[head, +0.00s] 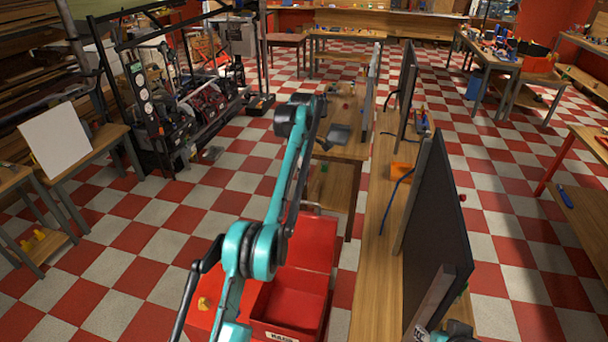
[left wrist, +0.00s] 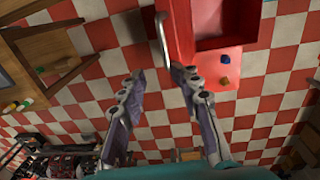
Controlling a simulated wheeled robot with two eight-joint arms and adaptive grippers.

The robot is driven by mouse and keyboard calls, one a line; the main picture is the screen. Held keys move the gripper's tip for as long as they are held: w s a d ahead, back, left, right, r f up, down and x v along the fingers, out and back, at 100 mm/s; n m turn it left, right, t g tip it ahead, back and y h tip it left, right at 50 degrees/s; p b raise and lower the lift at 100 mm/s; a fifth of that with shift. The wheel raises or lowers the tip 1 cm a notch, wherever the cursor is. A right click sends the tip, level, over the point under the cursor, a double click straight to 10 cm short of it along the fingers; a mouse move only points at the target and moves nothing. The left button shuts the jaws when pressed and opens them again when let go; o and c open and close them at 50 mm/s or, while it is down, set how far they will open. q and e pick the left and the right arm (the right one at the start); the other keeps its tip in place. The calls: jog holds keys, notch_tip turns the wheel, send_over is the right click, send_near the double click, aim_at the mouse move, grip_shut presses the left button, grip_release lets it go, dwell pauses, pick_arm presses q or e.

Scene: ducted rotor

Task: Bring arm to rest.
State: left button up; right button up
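My left arm (head: 285,190), teal with dark joints, comes up from the bottom of the head view and is raised and bent over the floor near a red container. In the left wrist view my left gripper (left wrist: 160,74) is open, its two fingers apart with nothing between them but red and white floor below. I cannot make out its fingertips in the head view. Of my right arm, only a small teal and dark part (head: 448,334) shows at the bottom right of the head view. My right gripper is not in view.
The red container (head: 312,238) stands below my left arm; its pale handle (left wrist: 162,40) shows near one fingertip. A wooden bench (head: 376,270) with dark upright panels (head: 440,225) stands to the right. A small table (head: 345,148) is beyond. Checkered floor (head: 130,240) lies free to the left.

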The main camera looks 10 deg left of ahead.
pick_arm(q)
jog(key=shift+s+r, duration=0.1)
jog(key=s+d+m+t+b, duration=0.25)
jog(key=s+m+b, duration=0.75)
jog(key=s, duration=0.8)
jog(key=s+f+m+t+b, duration=0.4)
jog(key=s+f+m+b, duration=0.4)
jog(key=s+f, duration=1.3)
jog(key=s, duration=0.3)
jog(key=shift+d+f, duration=0.2)
